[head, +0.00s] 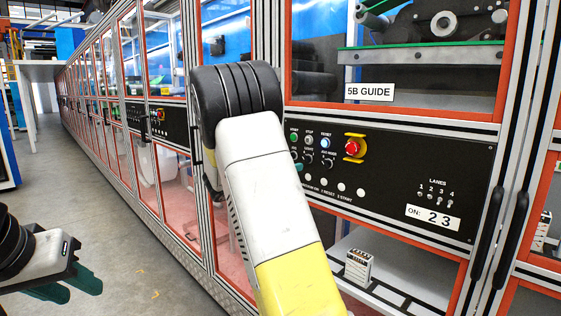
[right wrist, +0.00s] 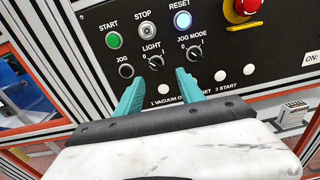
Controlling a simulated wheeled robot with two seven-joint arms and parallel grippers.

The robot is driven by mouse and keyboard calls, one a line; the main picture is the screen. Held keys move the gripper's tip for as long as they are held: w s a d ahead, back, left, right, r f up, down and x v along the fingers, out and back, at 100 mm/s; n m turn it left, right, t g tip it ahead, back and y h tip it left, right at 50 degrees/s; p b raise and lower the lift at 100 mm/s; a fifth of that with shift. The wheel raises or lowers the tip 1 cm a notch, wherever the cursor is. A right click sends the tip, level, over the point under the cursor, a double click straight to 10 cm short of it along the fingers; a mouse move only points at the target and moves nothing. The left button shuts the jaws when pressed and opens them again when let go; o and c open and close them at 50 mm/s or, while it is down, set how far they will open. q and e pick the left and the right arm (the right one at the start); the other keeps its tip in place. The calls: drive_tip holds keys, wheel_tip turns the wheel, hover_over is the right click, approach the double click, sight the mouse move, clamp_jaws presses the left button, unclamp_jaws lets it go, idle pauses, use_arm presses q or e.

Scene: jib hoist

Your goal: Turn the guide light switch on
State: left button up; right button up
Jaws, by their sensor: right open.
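The guide light switch (right wrist: 155,62) is a small black rotary knob under the label LIGHT, marked 0 and 1, on the black control panel (head: 400,185) below the 5B GUIDE sign. I cannot tell clearly which mark it points to. My right gripper (right wrist: 158,77) is open, its teal fingers apart on either side of and just below the knob in the right wrist view. It does not visibly touch the knob. In the head view my right arm mostly hides that gripper. My left gripper (head: 80,287) is low at the left, away from the panel, its teal fingers apart.
Above are the green START (right wrist: 114,40), STOP (right wrist: 148,31) and lit RESET (right wrist: 182,20) buttons. A red emergency stop (head: 352,147) sits to the right. Open floor (head: 120,230) lies left.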

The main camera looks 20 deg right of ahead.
sight(305, 159)
drive_tip(key=x, duration=0.7)
drive_tip(key=shift+w+d+r, duration=0.2)
drive_tip(key=shift+w, duration=0.25)
clamp_jaws()
